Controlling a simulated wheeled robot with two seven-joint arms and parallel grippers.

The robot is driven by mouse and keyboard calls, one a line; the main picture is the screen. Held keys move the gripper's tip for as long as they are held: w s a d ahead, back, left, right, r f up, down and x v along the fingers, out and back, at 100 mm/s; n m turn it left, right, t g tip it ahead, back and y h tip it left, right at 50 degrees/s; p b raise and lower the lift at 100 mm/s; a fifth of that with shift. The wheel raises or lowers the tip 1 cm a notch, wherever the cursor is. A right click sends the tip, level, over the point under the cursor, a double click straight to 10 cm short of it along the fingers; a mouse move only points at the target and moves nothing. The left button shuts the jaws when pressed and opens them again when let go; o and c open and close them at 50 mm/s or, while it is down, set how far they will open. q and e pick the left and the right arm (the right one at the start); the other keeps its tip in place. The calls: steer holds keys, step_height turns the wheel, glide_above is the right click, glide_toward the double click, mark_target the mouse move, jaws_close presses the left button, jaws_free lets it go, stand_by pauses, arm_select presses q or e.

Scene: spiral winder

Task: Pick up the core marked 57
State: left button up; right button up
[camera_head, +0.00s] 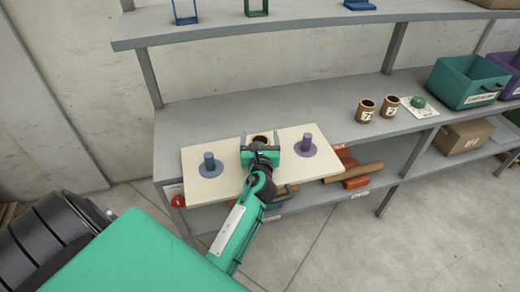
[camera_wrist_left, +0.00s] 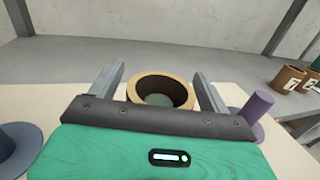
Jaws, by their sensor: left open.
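A brown hollow core (camera_head: 260,140) stands upright on the pale board (camera_head: 214,187), between two pegs. It also shows in the left wrist view (camera_wrist_left: 178,93), where I look into its open top; no number on it can be read. My left gripper (camera_head: 260,137) is open, with one finger on each side of this core. In the left wrist view, gaps show between the core and the fingers (camera_wrist_left: 160,92). My right gripper is out of view.
A blue peg (camera_head: 209,163) and a purple peg (camera_head: 307,144) stand on the board, left and right of the gripper. A teal bin (camera_head: 463,82) and a green round object (camera_head: 418,102) are farther right. The shelf behind the board is clear.

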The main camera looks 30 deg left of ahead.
arm_select(q)
steer(key=c, duration=1.1)
steer(key=shift+r, duration=0.1)
